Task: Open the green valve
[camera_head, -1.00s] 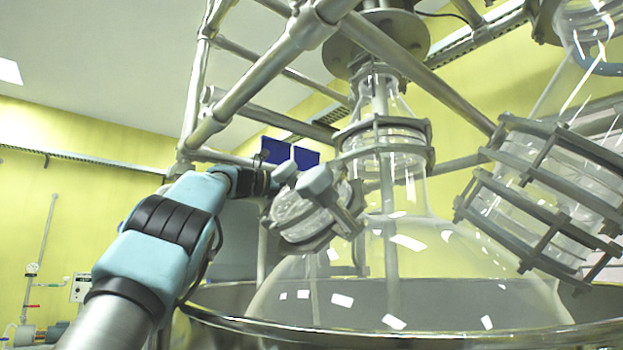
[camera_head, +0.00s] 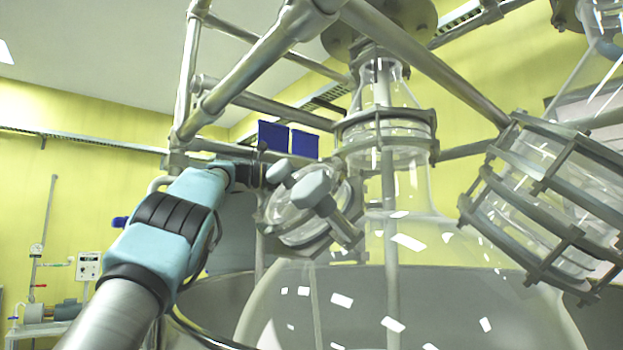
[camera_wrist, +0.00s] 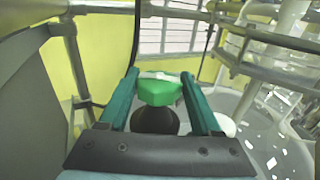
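The green valve (camera_wrist: 160,91) shows in the wrist view as a faceted green handle just above a dark rounded part. My gripper (camera_wrist: 160,78) has one teal finger on each side of the handle. The handle fills nearly all the space between the fingertips. I cannot tell whether the fingers press on it or leave slight gaps. In the head view my arm reaches up from the lower left, and its wrist end is beside a grey clamped glass port (camera_head: 305,212). The fingertips and the green valve cannot be made out there.
A large glass vessel (camera_head: 420,255) with a clamped neck (camera_head: 385,128) stands right of my arm. A clamped glass cylinder (camera_head: 545,205) is farther right. Metal frame bars (camera_head: 245,65) cross above my arm. In the wrist view, pipes and a railing (camera_wrist: 265,70) lie to the right.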

